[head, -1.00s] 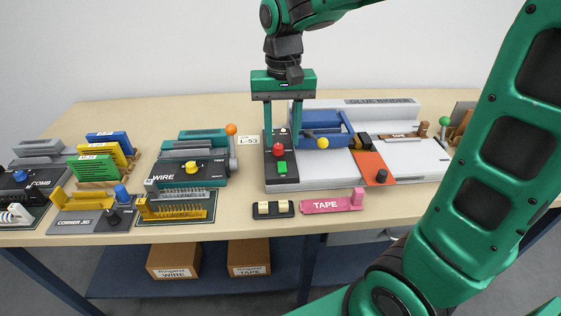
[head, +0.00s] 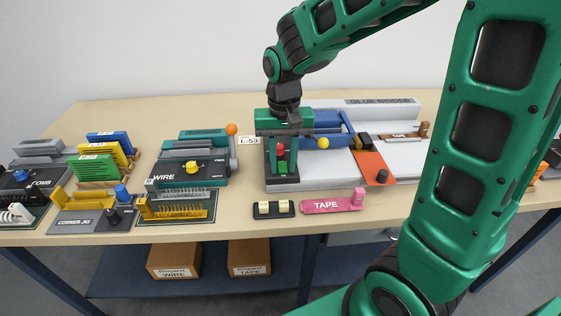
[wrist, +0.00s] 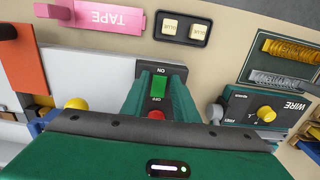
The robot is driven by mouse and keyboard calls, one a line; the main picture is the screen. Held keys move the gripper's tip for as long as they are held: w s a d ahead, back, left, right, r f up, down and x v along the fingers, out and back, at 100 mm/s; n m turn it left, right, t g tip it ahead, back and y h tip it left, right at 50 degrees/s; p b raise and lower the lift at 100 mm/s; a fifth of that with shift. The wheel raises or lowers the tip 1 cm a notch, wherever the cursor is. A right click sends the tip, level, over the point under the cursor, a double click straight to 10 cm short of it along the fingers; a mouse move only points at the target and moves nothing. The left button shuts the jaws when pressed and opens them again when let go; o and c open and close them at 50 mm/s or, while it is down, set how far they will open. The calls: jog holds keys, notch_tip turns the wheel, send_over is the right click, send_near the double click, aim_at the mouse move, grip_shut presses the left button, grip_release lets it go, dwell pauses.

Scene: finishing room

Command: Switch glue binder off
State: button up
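The glue binder (head: 340,181) is a long pale grey machine at the back right of the table. Its dark control panel, at the left end, carries a green switch (head: 283,167) and a red button (head: 281,148). In the wrist view the green switch (wrist: 158,88) sits between the ON and OFF labels, with the red button (wrist: 156,114) beyond OFF. My gripper (head: 282,172) points down over this panel. Its fingers (wrist: 163,72) are apart, one on each side of the switch, with nothing held. Whether the fingertips touch the panel cannot be told.
A blue clamp with a yellow knob (head: 323,142) stands close right.

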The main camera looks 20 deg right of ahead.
grip_shut()
jog(key=shift+w, duration=0.1)
jog(key=shift+w+d+r+g+y, duration=0.1)
jog(key=shift+w+g+y, duration=0.15)
jog(key=shift+g, duration=0.45)
jog(key=shift+w+r+g+y, duration=0.1)
jog(key=shift+g+y, duration=0.15)
jog(key=shift+g, duration=0.45)
jog(key=shift+o, duration=2.2)
grip_release()
jog(key=a+v, duration=0.1)
jog(key=v, duration=0.9)
jog(key=shift+w+d+r, duration=0.2)
jog(key=shift+d+r, duration=0.15)
jog(key=shift+d, duration=0.15)
